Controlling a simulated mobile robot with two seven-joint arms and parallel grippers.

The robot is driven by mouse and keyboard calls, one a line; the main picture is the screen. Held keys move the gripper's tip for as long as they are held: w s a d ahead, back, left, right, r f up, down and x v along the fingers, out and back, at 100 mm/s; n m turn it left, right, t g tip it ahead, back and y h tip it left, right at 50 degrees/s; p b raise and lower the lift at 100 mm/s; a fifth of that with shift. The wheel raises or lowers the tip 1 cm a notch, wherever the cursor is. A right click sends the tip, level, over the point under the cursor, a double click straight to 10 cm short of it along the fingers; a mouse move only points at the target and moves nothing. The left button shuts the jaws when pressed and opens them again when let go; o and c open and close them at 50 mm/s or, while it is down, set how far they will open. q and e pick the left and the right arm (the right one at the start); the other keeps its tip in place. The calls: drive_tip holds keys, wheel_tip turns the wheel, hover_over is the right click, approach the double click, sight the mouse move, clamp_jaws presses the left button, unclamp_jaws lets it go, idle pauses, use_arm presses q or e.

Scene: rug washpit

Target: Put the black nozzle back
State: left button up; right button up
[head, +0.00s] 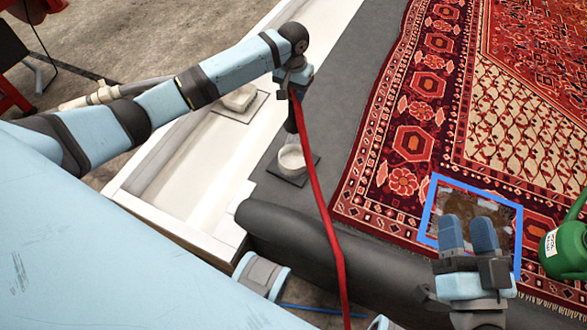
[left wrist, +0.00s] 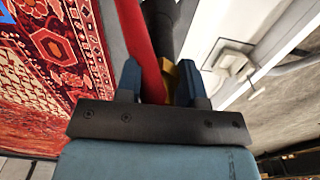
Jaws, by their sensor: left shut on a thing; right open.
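My left gripper (head: 295,84) is shut on the black nozzle (head: 292,118), with the red hose (head: 317,190) trailing from it. The nozzle hangs roughly upright, its lower end just above the round white cup (head: 291,162) in the picture. I cannot tell the height between them. In the left wrist view the black nozzle (left wrist: 160,22) runs away from the fingers, beside the red hose (left wrist: 138,40) and a yellow part (left wrist: 170,80). The cup is not clearly visible there. My right gripper (head: 470,232) is open and empty above the rug's near edge.
A patterned red rug (head: 410,145) lies on the grey floor, with a blue frame (head: 430,208) around a brown patch. A green watering can (head: 568,245) stands at the right edge. A white block on a dark plate (head: 238,98) sits in the white trough (head: 200,130).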

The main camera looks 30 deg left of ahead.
sight(293, 104)
use_arm(q)
drive_tip(key=shift+w+a+f, duration=0.1)
drive_tip(key=shift+w+f, duration=0.05)
drive_tip(key=shift+f, duration=0.3)
wheel_tip(293, 104, down, 4)
drive_tip(key=shift+r+b, duration=0.15)
drive_tip(key=shift+b, duration=0.85)
wheel_tip(293, 104, down, 16)
drive_tip(key=b, duration=0.6)
drive_tip(key=shift+r, duration=0.25)
use_arm(e)
wheel_tip(293, 104, down, 9)
drive_tip(key=n+g, duration=0.1)
drive_tip(key=g, duration=0.2)
drive_tip(key=shift+w+a+n, duration=0.25)
drive_tip(key=shift+a+n, duration=0.15)
drive_tip(key=shift+a, duration=0.05)
use_arm(q)
drive_tip(key=o, duration=0.9)
drive_tip(key=shift+f, duration=0.15)
drive_tip(key=shift+o, duration=0.2)
